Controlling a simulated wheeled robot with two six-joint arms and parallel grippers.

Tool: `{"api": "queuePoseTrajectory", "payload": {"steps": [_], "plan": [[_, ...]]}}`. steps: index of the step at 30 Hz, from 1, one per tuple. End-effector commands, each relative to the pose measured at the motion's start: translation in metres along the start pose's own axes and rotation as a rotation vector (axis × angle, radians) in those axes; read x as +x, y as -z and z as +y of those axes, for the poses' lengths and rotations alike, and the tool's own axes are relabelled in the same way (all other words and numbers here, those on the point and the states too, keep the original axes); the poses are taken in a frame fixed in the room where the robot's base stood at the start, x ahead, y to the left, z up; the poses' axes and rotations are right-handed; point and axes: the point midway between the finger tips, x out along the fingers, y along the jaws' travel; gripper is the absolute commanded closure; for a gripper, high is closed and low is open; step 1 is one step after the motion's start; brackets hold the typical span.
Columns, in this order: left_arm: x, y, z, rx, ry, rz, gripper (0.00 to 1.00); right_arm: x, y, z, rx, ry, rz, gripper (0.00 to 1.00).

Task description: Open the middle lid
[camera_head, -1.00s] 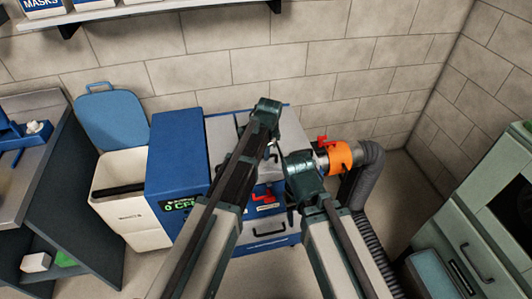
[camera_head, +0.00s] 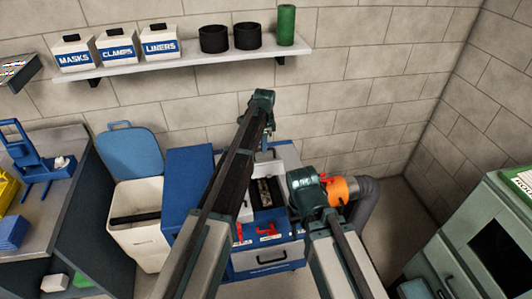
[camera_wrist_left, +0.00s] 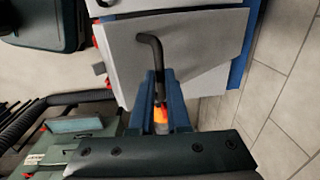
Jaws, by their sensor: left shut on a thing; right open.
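The blue cabinet with a light top (camera_head: 284,252) stands against the wall. Its middle lid (camera_head: 286,151) is raised, and an open dark compartment (camera_head: 266,191) shows below it with something pale inside. My left gripper (camera_head: 265,151) is at the lid, partly hidden by its arm. In the left wrist view its fingers (camera_wrist_left: 159,88) are shut on the dark bent handle (camera_wrist_left: 152,46) of the grey lid (camera_wrist_left: 190,48). My right gripper (camera_head: 296,212) is low by the cabinet's right front, mostly hidden behind its own arm; it is open and apart from the lid.
An orange collar (camera_head: 341,190) joins a grey hose (camera_head: 367,203) at the right. A white bin (camera_head: 137,238) with a blue lid (camera_head: 135,152) stands at the left. A wall shelf (camera_head: 190,57) hangs above. A green cabinet (camera_head: 447,236) is at the far right.

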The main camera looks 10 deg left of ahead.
Motion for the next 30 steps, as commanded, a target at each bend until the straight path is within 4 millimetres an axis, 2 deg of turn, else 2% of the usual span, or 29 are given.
{"api": "queuePoseTrajectory", "payload": {"steps": [1, 6, 21, 22, 26, 27, 30], "plan": [[-0.006, 0.000, -0.015, -0.002, 0.012, 0.000, 1.00, -0.007, 0.000, 0.001, 0.000, 0.000, 0.000, 0.50], [-0.012, 0.000, -0.025, -0.002, 0.012, -0.001, 1.00, -0.013, -0.001, 0.001, -0.001, 0.000, 0.000, 0.50], [-0.013, -0.001, -0.029, -0.002, 0.012, -0.001, 1.00, -0.015, -0.001, 0.001, 0.000, 0.000, 0.000, 0.50], [-0.013, -0.001, -0.029, -0.002, 0.012, -0.001, 0.83, -0.015, -0.001, 0.001, 0.000, 0.000, 0.000, 0.50], [-0.013, -0.001, -0.028, -0.002, 0.011, 0.000, 0.60, -0.015, -0.001, 0.001, 0.000, 0.000, 0.000, 0.50], [-0.013, -0.001, -0.027, -0.002, 0.010, 0.000, 0.55, -0.015, -0.001, 0.001, 0.000, 0.000, 0.000, 0.50], [-0.013, -0.001, -0.026, -0.001, 0.009, 0.000, 0.55, -0.015, -0.001, 0.001, 0.000, 0.000, 0.000, 0.50]]}}
